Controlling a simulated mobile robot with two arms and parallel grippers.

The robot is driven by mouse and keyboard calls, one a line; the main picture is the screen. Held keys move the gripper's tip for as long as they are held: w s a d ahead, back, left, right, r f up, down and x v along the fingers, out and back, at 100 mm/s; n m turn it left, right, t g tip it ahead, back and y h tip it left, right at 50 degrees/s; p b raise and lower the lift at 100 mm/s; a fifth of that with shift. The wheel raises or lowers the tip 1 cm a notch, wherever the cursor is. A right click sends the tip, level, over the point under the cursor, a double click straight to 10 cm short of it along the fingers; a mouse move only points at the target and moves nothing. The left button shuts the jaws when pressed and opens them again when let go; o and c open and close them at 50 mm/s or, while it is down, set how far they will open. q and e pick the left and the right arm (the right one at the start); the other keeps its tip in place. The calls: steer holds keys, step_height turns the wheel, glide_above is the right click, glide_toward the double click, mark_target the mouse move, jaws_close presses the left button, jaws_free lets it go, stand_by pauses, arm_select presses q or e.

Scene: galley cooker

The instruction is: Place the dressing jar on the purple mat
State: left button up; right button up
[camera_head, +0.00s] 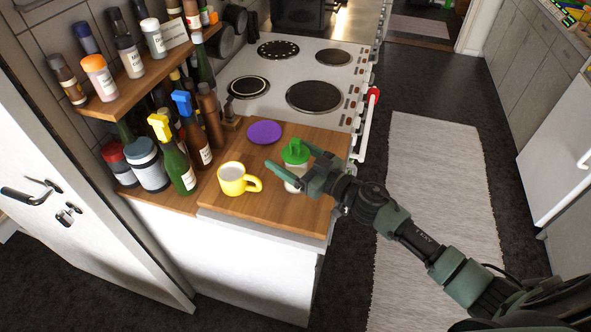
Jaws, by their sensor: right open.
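The dressing jar (295,151) has a green lid and a pale body, and stands on the wooden counter near its right end. The round purple mat (264,132) lies flat and empty on the counter, behind and to the left of the jar. My right gripper (289,157) is open, with its fingers reaching in from the right on either side of the jar. The fingers hide part of the jar's body, and I cannot tell whether they touch it. My left gripper is out of view.
A yellow mug (231,180) stands left of the jar, its handle towards it. Several bottles, including a green one with a yellow top (178,166), crowd the counter's left side below a wooden shelf (140,88). The white cooker (290,100) is behind the mat.

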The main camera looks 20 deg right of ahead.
steer(key=shift+w+a, duration=0.25)
steer(key=shift+w, duration=0.15)
jaws_close()
